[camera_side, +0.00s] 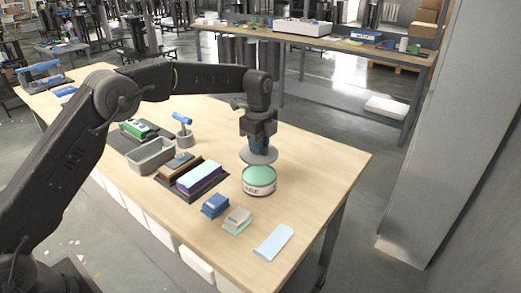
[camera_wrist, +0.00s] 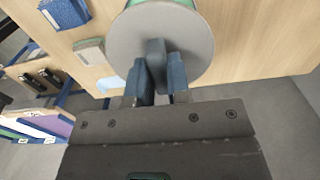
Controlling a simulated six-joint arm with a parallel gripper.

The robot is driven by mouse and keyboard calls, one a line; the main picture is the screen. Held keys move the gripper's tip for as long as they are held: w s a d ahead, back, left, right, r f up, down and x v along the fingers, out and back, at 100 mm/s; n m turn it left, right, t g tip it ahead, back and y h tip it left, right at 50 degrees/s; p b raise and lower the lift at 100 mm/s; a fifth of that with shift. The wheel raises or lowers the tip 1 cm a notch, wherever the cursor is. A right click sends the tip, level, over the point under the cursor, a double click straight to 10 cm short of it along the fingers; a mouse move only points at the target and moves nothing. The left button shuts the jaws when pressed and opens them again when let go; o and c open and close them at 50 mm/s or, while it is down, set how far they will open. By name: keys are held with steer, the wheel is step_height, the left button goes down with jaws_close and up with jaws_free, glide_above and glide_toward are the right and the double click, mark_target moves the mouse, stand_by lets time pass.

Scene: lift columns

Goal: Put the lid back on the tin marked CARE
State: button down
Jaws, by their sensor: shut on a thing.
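The tin marked CARE (camera_side: 259,183) stands upright on the wooden table, with a pale green top surface. The round grey lid (camera_side: 258,157) hangs level just above the tin, with a small gap between them in the side view. My gripper (camera_side: 258,143) points down and is shut on the lid's knob. In the wrist view the lid (camera_wrist: 190,28) fills the upper middle, and my gripper (camera_wrist: 162,75) has its blue fingers around the dark knob. The lid hides nearly all of the tin there; only a green sliver of it shows at the top edge.
A blue box (camera_side: 215,205), a grey-green box (camera_side: 237,221) and a light blue cloth (camera_side: 273,242) lie in front of the tin. A purple-sided box (camera_side: 198,177), a grey bin (camera_side: 151,156) and a blue-headed tool (camera_side: 183,128) stand left. Table right of the tin is clear.

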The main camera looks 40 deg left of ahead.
steer(key=shift+f, duration=3.15)
steer(key=shift+f, duration=0.15)
steer(key=c, duration=0.5)
jaws_free()
steer(key=shift+r, duration=3.5)
jaws_close()
